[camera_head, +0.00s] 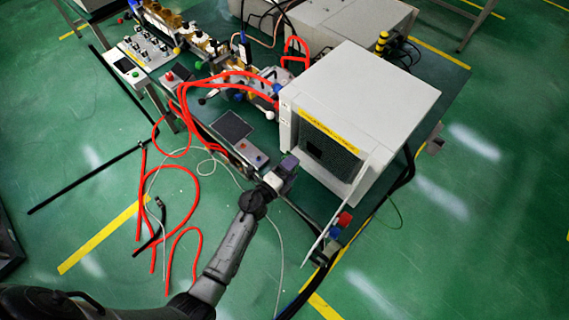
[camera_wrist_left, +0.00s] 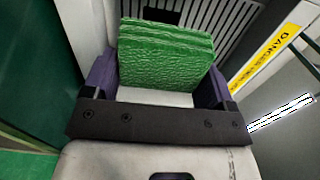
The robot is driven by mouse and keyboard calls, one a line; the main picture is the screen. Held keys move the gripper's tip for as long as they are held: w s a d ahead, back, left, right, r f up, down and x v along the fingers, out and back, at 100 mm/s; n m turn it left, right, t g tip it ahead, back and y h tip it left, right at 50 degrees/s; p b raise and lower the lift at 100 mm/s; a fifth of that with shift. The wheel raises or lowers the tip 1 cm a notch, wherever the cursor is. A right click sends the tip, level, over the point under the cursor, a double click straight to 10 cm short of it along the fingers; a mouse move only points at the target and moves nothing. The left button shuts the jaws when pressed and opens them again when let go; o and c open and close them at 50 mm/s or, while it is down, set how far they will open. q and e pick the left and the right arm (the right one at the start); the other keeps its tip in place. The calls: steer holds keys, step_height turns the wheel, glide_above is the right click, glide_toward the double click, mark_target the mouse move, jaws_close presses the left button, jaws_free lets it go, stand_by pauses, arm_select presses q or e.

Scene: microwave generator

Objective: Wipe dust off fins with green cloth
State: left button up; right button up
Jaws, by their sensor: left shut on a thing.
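My left gripper (camera_head: 288,170) is at the front left of the white cabinet (camera_head: 372,95). In the left wrist view, the purple fingers of my left gripper (camera_wrist_left: 155,78) are shut on a folded green cloth (camera_wrist_left: 165,50). The cloth stands up between the fingers. The grey fins (camera_wrist_left: 222,18), a row of narrow parallel slats, show just beyond the cloth at the top of the wrist view. The cloth hides part of them, and I cannot tell whether it touches them. Dust cannot be made out. The cloth is hidden in the head view. My right gripper is out of view.
A yellow danger label (camera_wrist_left: 262,55) borders the fins on the right. Red hoses (camera_head: 215,82) run across the bench left of the cabinet and down to the floor. A control box with a dark screen (camera_head: 233,126) lies left of my gripper. The green floor in front is mostly open.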

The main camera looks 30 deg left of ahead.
mark_target(322, 156)
arm_select(q)
steer(key=shift+b+x, duration=0.3)
steer(key=shift+x, duration=0.75)
steer(key=b+x, duration=0.1)
steer(key=x, duration=0.2)
steer(key=shift+w+d, duration=0.15)
steer(key=shift+w, duration=0.15)
steer(key=shift+x, duration=0.9)
steer(key=shift+d, duration=0.1)
steer(key=shift+s+d, duration=0.3)
steer(key=shift+d, duration=0.4)
steer(key=shift+s+d, duration=0.25)
steer(key=shift+d, duration=0.95)
